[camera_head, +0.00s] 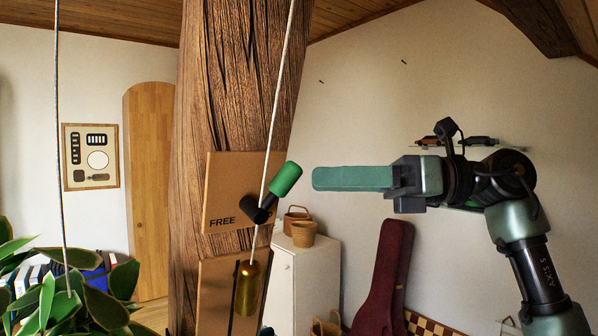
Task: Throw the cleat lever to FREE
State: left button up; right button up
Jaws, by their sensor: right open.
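The cleat lever (286,180) has a green grip on a black pivot and is mounted on a brown board (232,172) fixed to the timber post. Its grip points up and to the right. The word FREE (222,221) is printed at the board's lower left, left of the pivot. My right gripper (318,178) reaches in from the right with its fingers pointing left. It is open, and its fingertips appear just right of the grip with a small gap in the picture. Its fingers overlap in this side view. My left gripper is out of view.
A pale rope (281,75) runs down across the board beside the lever, with a brass weight (246,288) below. Another rope (59,130) hangs at left above a leafy plant (105,308). A white cabinet (310,282) with baskets and a dark red case (384,280) stand behind.

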aim_at(272, 191)
jog(key=shift+w+a+p, duration=0.15)
jog(key=shift+a+p, duration=0.15)
jog(key=shift+a, duration=0.9)
jog(key=shift+w+a+p, duration=0.1)
jog(key=shift+a+p, duration=0.2)
jog(key=shift+a, duration=0.9)
jog(key=shift+c, duration=0.3)
grip_shut()
